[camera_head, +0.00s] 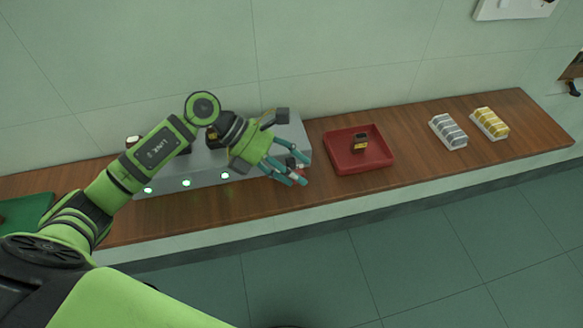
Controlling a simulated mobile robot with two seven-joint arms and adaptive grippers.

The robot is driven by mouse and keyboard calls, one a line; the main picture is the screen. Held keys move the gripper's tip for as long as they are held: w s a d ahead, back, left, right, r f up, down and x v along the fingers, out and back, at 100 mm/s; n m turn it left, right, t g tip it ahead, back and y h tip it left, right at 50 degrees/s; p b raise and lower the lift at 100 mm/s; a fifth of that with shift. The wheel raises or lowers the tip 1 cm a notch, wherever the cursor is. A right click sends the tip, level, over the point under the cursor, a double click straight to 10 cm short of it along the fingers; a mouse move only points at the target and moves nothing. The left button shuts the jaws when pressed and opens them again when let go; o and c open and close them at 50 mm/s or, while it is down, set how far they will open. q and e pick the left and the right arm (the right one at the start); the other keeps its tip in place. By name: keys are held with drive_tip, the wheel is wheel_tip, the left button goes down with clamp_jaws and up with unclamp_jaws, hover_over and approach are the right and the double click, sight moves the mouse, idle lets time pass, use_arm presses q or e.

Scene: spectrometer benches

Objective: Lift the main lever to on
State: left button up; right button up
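A long grey instrument box (208,178) with a row of green lights on its front stands on the wooden bench. My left gripper (298,174) is at the right end of this box, its teal fingers pointing down and right. The fingers look spread apart. A small red and pale piece (294,176) shows between them, possibly the main lever's handle; I cannot tell whether the fingers touch it. The rest of the lever is hidden by the gripper, so its position cannot be read. My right gripper is not in view.
The wooden bench (420,180) runs along the wall. A red tray (338,163) holding a small dark and yellow block (361,142) is right of the gripper. Grey (449,132) and yellow (490,123) racks stand farther right. A green mat (28,212) lies far left.

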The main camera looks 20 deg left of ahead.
use_arm(q)
drive_tip(key=shift+s, duration=0.1)
drive_tip(key=v, duration=1.2)
